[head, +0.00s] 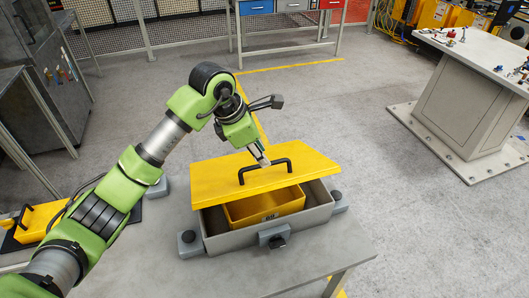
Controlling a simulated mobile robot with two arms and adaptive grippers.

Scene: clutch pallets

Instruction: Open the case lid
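The case (322,212) is a grey open-topped box on a grey table. Its yellow lid (215,180) is raised and tilted, and the front of the case shows open beneath it. A black handle (289,166) is on top of the lid. My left gripper (263,160) reaches down from above and appears shut on the middle of the handle. The fingertips are small, and the exact grip is partly hidden. A yellow bin (255,208) sits inside the case, its rear hidden by the lid. My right gripper is not in view.
Grey blocks with black knobs (187,238) stand around the case. Another yellow container (38,222) lies at the far left, partly behind my arm. A white-topped workbench (480,55) stands at the right. Open grey floor lies between.

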